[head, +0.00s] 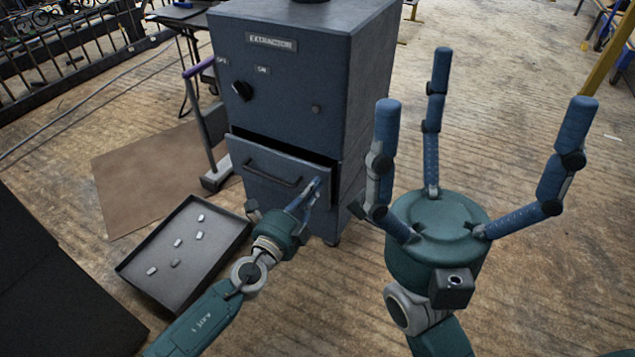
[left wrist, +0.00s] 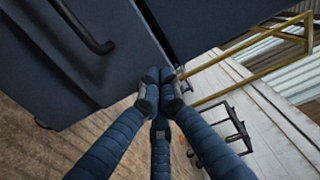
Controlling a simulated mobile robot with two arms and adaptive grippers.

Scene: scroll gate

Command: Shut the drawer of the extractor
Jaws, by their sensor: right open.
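The extractor (head: 290,85) is a dark blue cabinet with a label on its front. Its drawer (head: 265,194) sits below, pulled out a little, with a dark gap along its top and side. A dark bar handle (head: 272,176) is on the drawer front; it also shows in the left wrist view (left wrist: 85,28). My left gripper (head: 318,184) is at the right part of the drawer front, its fingertips together near the drawer edge (left wrist: 160,76). Whether they touch it I cannot tell. My right gripper (head: 482,108) is open and empty, fingers spread upward, right of the extractor.
A black tray (head: 131,267) with several small light pieces lies on the floor at the left. A brown mat (head: 135,190) and a stand with a purple bar (head: 203,66) are left of the extractor.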

